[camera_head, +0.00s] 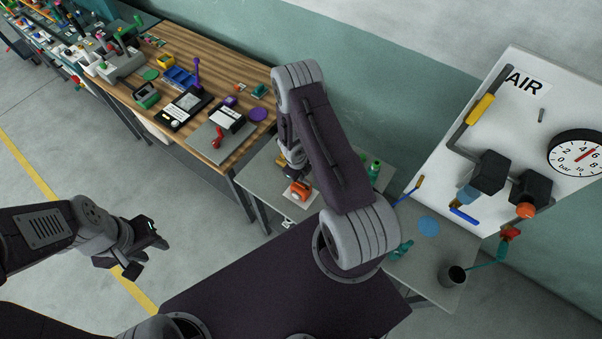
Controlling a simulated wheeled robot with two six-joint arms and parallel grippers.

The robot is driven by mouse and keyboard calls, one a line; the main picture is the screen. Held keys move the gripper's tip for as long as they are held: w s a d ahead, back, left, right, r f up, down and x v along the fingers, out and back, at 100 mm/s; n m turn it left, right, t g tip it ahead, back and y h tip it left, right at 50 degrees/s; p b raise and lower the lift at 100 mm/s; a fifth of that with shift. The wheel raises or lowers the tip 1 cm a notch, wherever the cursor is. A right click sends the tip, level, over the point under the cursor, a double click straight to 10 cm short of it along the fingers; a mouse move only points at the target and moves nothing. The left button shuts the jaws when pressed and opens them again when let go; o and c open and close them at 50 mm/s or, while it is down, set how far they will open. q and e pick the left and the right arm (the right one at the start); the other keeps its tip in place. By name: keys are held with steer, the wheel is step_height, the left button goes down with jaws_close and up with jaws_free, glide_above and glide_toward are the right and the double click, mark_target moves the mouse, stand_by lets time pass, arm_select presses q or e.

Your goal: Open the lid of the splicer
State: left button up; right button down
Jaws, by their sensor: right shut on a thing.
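An orange and dark device (299,191), which may be the splicer, sits on a pale sheet on the grey table below my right gripper. My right gripper (294,176) points down at its top edge and is shut on a part of it; the wrist hides the exact contact. I cannot tell from this view whether the lid is raised. My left gripper (148,257) is open and empty, held over the floor at the lower left, well away from the tables.
A wooden bench (215,72) at the upper left carries a black device with a purple lever (187,106), a red-handled tool (217,137) and several small parts. An AIR panel (525,115) stands right.

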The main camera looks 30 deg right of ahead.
steer(key=c, duration=1.7)
jaws_free()
steer(key=shift+f, duration=0.1)
steer(key=r+p, duration=0.1)
steer(key=r, duration=0.2)
steer(key=a+r+p, duration=0.1)
steer(key=r, duration=0.2)
steer(key=r+p, duration=0.1)
steer(key=r, duration=0.2)
steer(key=shift+s+a+p, duration=0.3)
steer(key=shift+p, duration=0.05)
